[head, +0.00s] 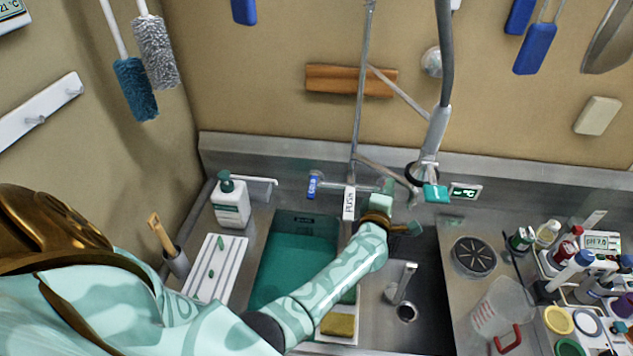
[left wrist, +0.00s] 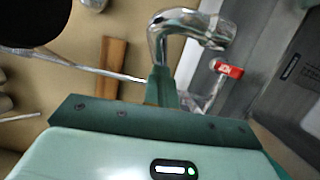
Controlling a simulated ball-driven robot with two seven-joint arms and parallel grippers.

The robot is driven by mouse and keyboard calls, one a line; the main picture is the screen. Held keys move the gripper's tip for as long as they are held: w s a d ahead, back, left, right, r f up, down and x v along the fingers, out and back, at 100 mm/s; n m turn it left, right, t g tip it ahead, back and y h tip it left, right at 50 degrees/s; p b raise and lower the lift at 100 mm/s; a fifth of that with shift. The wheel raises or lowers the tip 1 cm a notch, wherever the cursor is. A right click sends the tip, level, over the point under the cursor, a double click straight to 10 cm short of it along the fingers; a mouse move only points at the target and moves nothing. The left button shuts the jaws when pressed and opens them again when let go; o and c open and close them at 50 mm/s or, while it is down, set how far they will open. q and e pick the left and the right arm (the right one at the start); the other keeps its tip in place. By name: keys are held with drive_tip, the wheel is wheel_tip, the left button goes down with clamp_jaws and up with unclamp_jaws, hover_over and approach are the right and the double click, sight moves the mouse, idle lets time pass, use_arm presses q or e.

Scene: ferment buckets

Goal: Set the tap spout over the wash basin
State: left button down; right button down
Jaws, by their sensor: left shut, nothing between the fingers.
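My left gripper (head: 381,203) is in front of the wall tap, above the back of the sink; its shut fingers (left wrist: 161,88) show in the left wrist view with nothing between them. A curved chrome spout (left wrist: 182,26) is just beyond the fingertips there; I cannot tell whether they touch it. In the head view, a bent chrome piece (head: 403,281) shows over the right basin (head: 432,265), near its drain; I cannot tell whether it is the same spout. The left basin (head: 293,250) has a teal interior. My left forearm hides part of the divider. My right gripper is not in view.
A hanging spray hose (head: 445,60) and its thin riser (head: 360,100) are close to the gripper. A blue tap handle (head: 312,186) is to its left. A soap bottle (head: 231,203) stands left of the sink; a clear jug (head: 497,312) and crowded bottles are to the right.

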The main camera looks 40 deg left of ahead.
use_arm(q)
drive_tip(key=shift+s+d+r+h+p, duration=0.2)
drive_tip(key=shift+d+r+h+p, duration=0.1)
drive_tip(key=shift+d+r+p, duration=0.25)
drive_tip(key=s+f+p, duration=0.1)
drive_tip(key=s+p, duration=0.1)
drive_tip(key=s, duration=0.4)
drive_tip(key=shift+s+d+p, duration=0.3)
drive_tip(key=shift+s+d, duration=0.1)
drive_tip(key=shift+d, duration=0.05)
drive_tip(key=shift+s+a+f, duration=0.1)
